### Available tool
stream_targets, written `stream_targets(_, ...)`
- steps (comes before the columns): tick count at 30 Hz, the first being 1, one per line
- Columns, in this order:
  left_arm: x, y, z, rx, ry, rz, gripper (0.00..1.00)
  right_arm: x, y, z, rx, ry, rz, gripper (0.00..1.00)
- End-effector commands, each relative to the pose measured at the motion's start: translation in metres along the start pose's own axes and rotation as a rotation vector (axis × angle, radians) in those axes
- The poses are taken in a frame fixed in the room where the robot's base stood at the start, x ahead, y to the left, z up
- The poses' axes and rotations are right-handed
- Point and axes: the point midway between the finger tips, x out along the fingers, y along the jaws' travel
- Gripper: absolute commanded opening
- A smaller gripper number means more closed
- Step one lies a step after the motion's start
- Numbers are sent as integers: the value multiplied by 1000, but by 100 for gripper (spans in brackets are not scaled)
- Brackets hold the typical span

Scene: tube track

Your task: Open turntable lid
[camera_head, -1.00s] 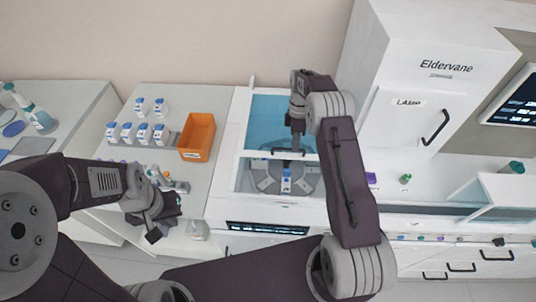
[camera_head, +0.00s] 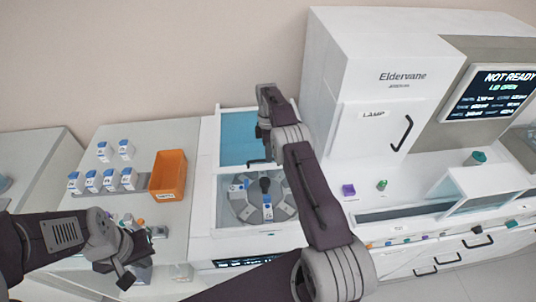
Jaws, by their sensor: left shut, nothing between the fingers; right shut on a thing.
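The turntable device is a white box with a blue see-through lid (camera_head: 238,132). The lid lies toward the back, and the front part is uncovered. A grey turntable (camera_head: 284,208) shows there, with blue-capped bottles (camera_head: 268,208) on it and a dark knob at its middle. My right gripper (camera_head: 266,158) is at the lid's front edge, shut on what looks like the lid's handle; the arm partly hides the contact.
An orange bin (camera_head: 168,174) and several blue-capped bottles (camera_head: 92,180) stand on the left bench.

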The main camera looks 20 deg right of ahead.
Motion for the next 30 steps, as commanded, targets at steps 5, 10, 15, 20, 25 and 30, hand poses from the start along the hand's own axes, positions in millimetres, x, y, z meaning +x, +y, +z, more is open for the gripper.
stream_targets(5, 0, 0, 0, 0, 0, 0, 0, 1, 0, 1, 1, -3, -1, 27)
stream_targets(10, 0, 0, 0, 0, 0, 0, 0, 1, 0, 1, 1, -2, -1, 33)
stream_targets(15, 1, 0, 0, 0, 0, 0, 0, 0, 0, 1, 1, -2, 0, 33)
stream_targets(20, 9, 0, 1, 0, 0, 0, 0, -15, -2, 1, 1, -1, 5, 33)
stream_targets(25, 29, 0, 3, 0, 1, 0, 0, -32, -8, 6, 2, -1, 1, 33)
stream_targets(30, 62, -1, 6, 0, 0, 0, 0, -38, -18, 16, 3, -1, 1, 33)
